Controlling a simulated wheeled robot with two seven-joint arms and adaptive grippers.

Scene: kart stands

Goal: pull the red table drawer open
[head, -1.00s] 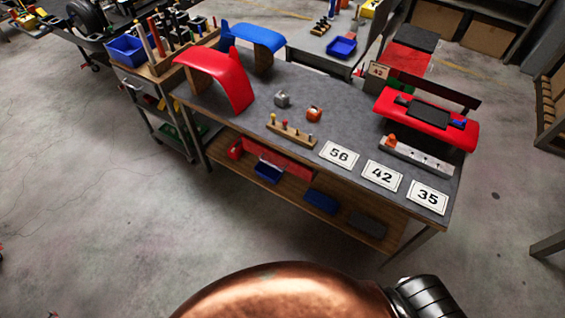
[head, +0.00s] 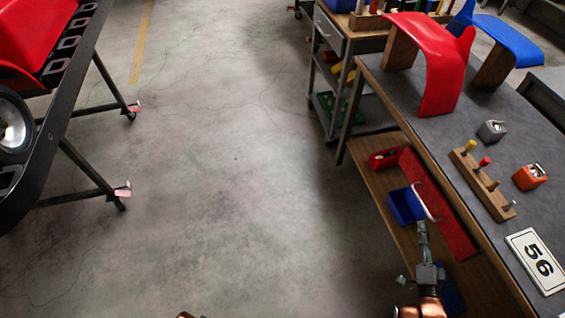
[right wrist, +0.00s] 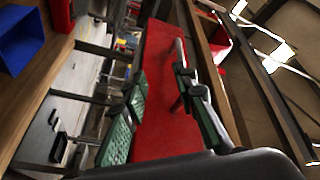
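The red drawer front (head: 440,205) is under the grey workbench top, with a pale curved handle (head: 426,201) on its face. The drawer appears closed. My right gripper (head: 423,230) is at the near end of the handle. In the right wrist view, the two green-padded fingers of my right gripper (right wrist: 158,85) stand apart in front of the red drawer front (right wrist: 160,125). The handle (right wrist: 179,55) lies close to the right-hand finger, which partly covers it. Whether they touch is unclear. My left gripper is out of view.
A lower wooden shelf (head: 375,180) holds a blue bin (head: 405,205). A kart stand (head: 90,170) is at left. The floor between is clear.

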